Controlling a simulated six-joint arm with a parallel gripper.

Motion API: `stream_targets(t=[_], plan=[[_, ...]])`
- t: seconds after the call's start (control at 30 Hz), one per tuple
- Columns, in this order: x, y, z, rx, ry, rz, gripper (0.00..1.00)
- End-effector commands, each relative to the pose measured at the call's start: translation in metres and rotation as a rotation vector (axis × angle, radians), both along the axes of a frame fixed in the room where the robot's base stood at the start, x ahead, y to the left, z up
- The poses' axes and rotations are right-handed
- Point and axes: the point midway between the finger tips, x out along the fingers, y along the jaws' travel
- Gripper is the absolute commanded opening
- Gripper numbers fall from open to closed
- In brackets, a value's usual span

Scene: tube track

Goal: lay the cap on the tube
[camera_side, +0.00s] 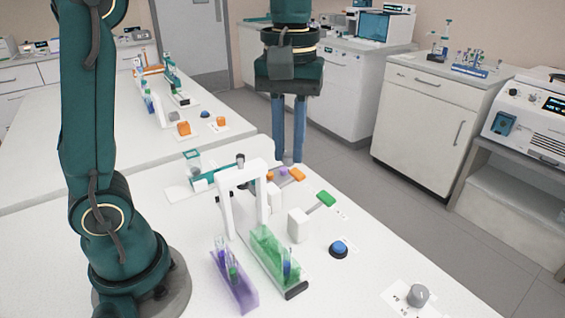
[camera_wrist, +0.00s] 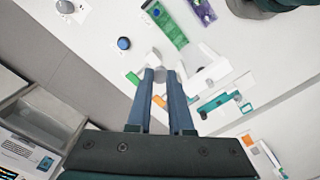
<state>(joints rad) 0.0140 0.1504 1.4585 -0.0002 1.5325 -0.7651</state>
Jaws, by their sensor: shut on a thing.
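My gripper (camera_side: 288,155) points straight down above the far right side of the bench. Its blue fingers are shut on a small grey piece, likely the cap (camera_wrist: 160,75), which shows between the fingertips in the wrist view. Tubes stand upright in the green rack (camera_side: 268,250) and the purple rack (camera_side: 243,293), at the front of the bench. A tube with blue in it (camera_side: 287,268) is in the green rack. I cannot tell which tube the cap belongs to. My gripper is well apart from both racks.
A white arch (camera_side: 228,190) stands between the racks and a teal-and-white device (camera_side: 200,180). A white block with a green paddle (camera_side: 326,198), orange pieces (camera_side: 297,174), a blue button (camera_side: 338,248) and a grey knob (camera_side: 418,294) lie around.

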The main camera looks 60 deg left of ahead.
Motion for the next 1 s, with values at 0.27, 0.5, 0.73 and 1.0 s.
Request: stream_targets(t=[0.27,0.5,0.73,1.0], plan=[[-0.037,-0.052,-0.004,0.000,0.000,-0.211,0.00],[-0.042,-0.056,-0.031,0.001,0.005,-0.228,0.00],[-0.041,-0.056,-0.053,0.000,0.003,-0.227,0.00],[-0.041,-0.056,-0.071,0.001,0.003,-0.227,0.00]])
